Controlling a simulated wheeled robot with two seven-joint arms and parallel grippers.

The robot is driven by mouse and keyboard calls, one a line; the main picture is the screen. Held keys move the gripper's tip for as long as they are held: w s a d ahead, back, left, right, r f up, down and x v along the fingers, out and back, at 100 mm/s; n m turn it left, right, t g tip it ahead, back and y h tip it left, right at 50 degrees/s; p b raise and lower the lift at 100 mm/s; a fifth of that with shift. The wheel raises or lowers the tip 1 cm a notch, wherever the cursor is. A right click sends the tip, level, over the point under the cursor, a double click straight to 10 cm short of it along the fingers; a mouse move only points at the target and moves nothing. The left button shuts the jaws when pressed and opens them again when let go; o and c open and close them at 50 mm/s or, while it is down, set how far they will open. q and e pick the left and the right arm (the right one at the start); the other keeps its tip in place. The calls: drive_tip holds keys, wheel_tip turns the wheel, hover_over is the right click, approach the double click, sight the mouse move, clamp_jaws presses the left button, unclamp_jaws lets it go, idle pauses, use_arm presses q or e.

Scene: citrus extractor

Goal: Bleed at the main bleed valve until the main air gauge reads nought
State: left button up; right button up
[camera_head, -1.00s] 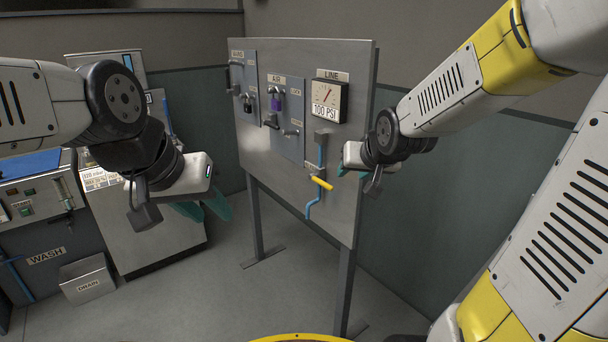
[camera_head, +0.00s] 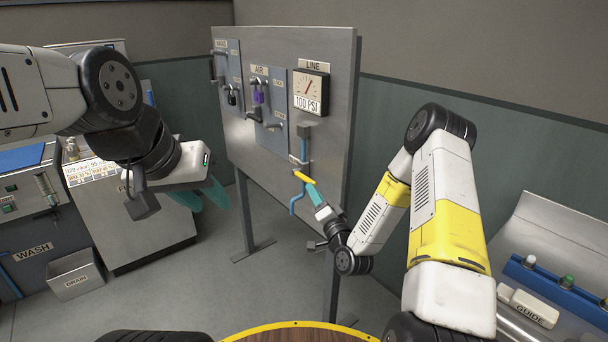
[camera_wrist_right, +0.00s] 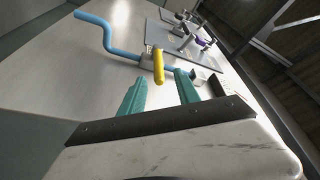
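The LINE gauge (camera_head: 309,85) is on the upper right of the upright grey panel. Its needle slants up to the right, above a "100 PSI" plate. Below it, a blue pipe (camera_head: 297,203) carries a valve with a yellow lever (camera_head: 304,177). The lever also shows in the right wrist view (camera_wrist_right: 158,67). My right gripper (camera_head: 312,192) is open just in front of the lever. In the wrist view its teal fingertips (camera_wrist_right: 159,80) straddle the lever's line; contact cannot be told. My left gripper (camera_head: 203,198) is open and empty, left of the panel.
AIR (camera_head: 267,110) and MAINS (camera_head: 228,85) plates with handles and padlocks are on the panel's left. A WASH cabinet (camera_head: 35,250) and DRAIN box (camera_head: 76,277) stand left. A round yellow-rimmed table edge (camera_head: 290,325) is at the bottom, a GUIDE unit (camera_head: 540,308) at right.

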sight(308, 178)
drive_tip(key=shift+m+t, duration=0.3)
drive_tip(key=shift+m, duration=0.1)
drive_tip(key=x, duration=0.7)
drive_tip(key=shift+w+f, duration=0.15)
drive_tip(key=shift+w, duration=0.2)
clamp_jaws()
idle(0.8)
